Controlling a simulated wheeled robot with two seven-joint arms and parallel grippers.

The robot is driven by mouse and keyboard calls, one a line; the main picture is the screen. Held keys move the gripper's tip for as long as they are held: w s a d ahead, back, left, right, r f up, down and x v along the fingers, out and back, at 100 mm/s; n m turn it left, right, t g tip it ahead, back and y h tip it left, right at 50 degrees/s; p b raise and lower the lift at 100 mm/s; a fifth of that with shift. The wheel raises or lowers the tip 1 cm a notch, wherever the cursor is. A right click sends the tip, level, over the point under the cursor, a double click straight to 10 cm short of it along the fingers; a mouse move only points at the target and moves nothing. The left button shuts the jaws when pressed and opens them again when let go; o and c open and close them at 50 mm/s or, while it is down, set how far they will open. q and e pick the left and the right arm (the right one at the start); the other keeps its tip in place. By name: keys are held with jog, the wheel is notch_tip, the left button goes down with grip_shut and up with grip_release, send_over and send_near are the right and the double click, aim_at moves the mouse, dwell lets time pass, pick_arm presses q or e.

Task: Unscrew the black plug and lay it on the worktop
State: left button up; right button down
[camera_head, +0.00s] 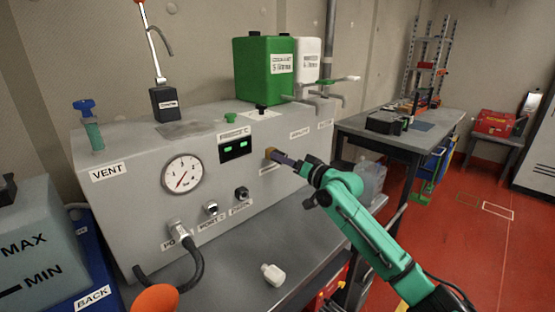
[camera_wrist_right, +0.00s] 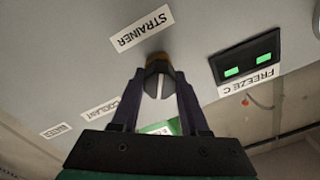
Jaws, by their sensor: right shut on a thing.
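The black plug (camera_wrist_right: 158,82) sits at a brass-coloured ring on the grey cabinet's front, by the STRAINER label (camera_wrist_right: 142,28). My right gripper (camera_wrist_right: 160,92) is shut on the plug, with one finger on each side of it. In the head view the right gripper (camera_head: 288,161) reaches the cabinet front from the right, and the brass ring (camera_head: 270,152) shows just beyond its tips. The fingers hide most of the plug there. The grey worktop (camera_head: 235,290) lies below the cabinet front. My left gripper is not in view.
A white cap-like piece (camera_head: 272,274) lies on the worktop. A black hose (camera_head: 190,265) hangs from the cabinet front at the left. An orange rounded shape (camera_head: 155,298) is cut off at the bottom. The worktop right of the white piece looks clear.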

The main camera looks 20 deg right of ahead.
jog(key=shift+f, duration=0.1)
jog(key=shift+f+n+b, duration=0.1)
jog(key=shift+n+b, duration=0.5)
jog(key=shift+b, duration=0.1)
jog(key=n+b, duration=0.1)
jog(key=n, duration=0.1)
jog(key=shift+n, duration=0.3)
jog(key=shift+n+b, duration=0.45)
jog(key=shift+n, duration=0.45)
